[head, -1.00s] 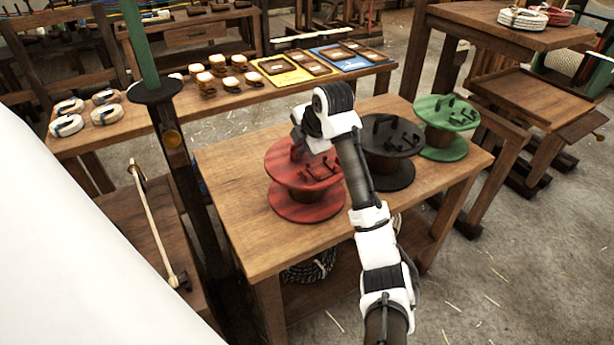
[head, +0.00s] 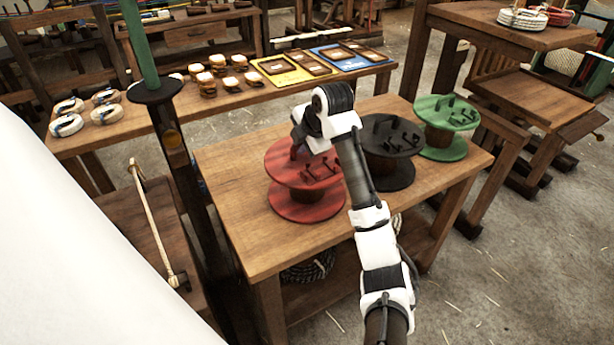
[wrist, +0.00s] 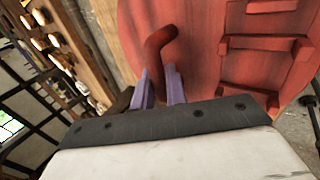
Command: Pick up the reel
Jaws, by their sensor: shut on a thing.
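The red reel (head: 303,204) stands upright on the wooden table, with a wide round flange at top and bottom. In the wrist view its red top face (wrist: 210,60) fills the upper right, with a bent red handle (wrist: 160,46) rising at its edge. My gripper (wrist: 160,80) has its two purple fingers on either side of this handle, shut on it. In the head view my gripper (head: 297,149) is over the left part of the top flange, partly hidden by my wrist. The reel's lower flange appears to rest on the table.
A black reel (head: 392,136) and a green reel (head: 446,112) stand on the same table (head: 232,212), right of the red one. A dark post (head: 177,165) rises at the left. A bench (head: 220,103) behind holds small items. The table's front left is bare.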

